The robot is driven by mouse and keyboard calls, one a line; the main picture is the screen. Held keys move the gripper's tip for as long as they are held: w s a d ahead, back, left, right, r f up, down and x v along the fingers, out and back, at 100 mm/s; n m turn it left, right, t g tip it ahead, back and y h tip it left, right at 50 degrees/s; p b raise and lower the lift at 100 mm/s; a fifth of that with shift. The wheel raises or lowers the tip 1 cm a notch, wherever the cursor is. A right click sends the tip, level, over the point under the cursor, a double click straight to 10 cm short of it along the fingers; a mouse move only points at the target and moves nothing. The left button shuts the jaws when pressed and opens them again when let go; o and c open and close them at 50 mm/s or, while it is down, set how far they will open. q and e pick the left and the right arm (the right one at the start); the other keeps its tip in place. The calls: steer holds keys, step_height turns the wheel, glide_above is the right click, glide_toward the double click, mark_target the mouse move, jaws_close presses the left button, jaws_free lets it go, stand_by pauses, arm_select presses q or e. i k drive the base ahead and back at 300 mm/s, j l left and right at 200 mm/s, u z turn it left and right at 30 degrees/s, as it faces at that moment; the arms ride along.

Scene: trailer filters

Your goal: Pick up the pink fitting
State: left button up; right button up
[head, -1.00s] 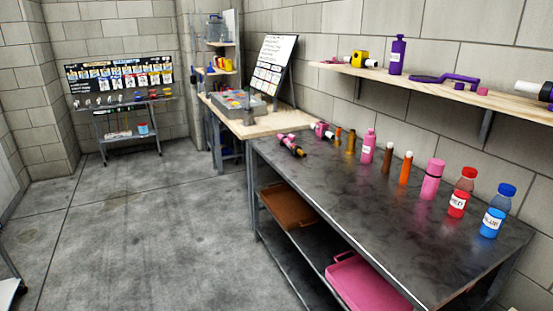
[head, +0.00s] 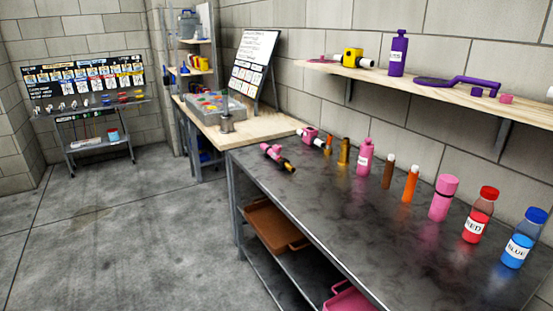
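Two pink pieces lie at the far end of the dark metal table (head: 330,205). One is a pink and black piece with a brass-coloured end (head: 272,153), lying on its side near the table's left corner. The other is a pink piece with a white and black end (head: 309,135), close to the wall side. I cannot tell which of them is the pink fitting. Small pink blocks (head: 506,98) also sit on the wall shelf. Neither of my grippers is in view.
A row of bottles and tubes stands along the table, including a pink bottle (head: 364,158), a pink tumbler (head: 443,198), a red bottle (head: 480,216) and a blue bottle (head: 522,240). A wooden shelf (head: 400,84) overhangs the back. The floor (head: 110,240) at left is clear.

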mark_target(285, 164)
steer(key=i+j+z, duration=0.1)
steer(key=z, duration=0.35)
steer(key=j+z, duration=0.1)
steer(key=z, duration=0.4)
steer(key=i+j+z, duration=0.1)
steer(key=z, duration=0.35)
steer(key=j+z, duration=0.35)
steer(key=j, duration=0.15)
steer(key=j+z, duration=0.35)
steer(key=j, duration=0.15)
steer(key=j+z, duration=0.1)
steer(key=j, duration=0.25)
steer(key=k+j+z, duration=0.15)
steer(key=j, duration=0.2)
steer(key=j+z, duration=0.1)
steer(key=j, duration=0.25)
steer(key=k+j, duration=0.1)
steer(key=j, duration=0.25)
steer(key=k+j+z, duration=0.1)
steer(key=j, duration=0.25)
steer(key=k+j, duration=0.15)
steer(key=j, duration=0.2)
